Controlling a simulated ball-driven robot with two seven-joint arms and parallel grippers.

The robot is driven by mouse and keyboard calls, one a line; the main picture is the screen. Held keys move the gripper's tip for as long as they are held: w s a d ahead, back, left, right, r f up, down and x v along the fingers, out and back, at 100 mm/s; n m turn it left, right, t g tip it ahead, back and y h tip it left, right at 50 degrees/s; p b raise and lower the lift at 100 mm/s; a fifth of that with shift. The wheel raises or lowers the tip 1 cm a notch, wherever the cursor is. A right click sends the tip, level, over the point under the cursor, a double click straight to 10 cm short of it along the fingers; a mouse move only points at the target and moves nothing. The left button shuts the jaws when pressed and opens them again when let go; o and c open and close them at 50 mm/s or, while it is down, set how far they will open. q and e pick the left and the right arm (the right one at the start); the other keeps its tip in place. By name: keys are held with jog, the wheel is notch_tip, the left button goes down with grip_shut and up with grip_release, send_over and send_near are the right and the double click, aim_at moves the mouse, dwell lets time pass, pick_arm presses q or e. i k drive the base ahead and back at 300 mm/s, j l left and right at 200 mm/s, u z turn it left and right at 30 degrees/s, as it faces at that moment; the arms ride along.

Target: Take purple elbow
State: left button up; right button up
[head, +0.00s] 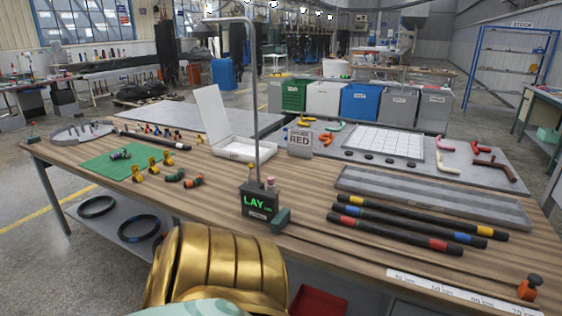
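A small dark elbow with a purplish band (120,154) lies on the green mat (98,167) at the left of the wooden table. It is small in the head view, so its exact shape is hard to tell. Several yellow-banded elbows (153,165) stand at the mat's right edge. A green-banded elbow (175,174) and an orange-banded elbow (193,181) lie on the wood just right of them. Neither of my grippers shows in the head view.
A black box reading LAY (259,203) stands mid-table by a grey post (254,90). An open white case (243,149) is behind it. Banded hoses (400,235) and a grey tray (430,196) lie right. Coloured elbows (447,163) lie on a grey mat.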

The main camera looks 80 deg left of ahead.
aim_at(115, 156)
jog(key=u, duration=3.6)
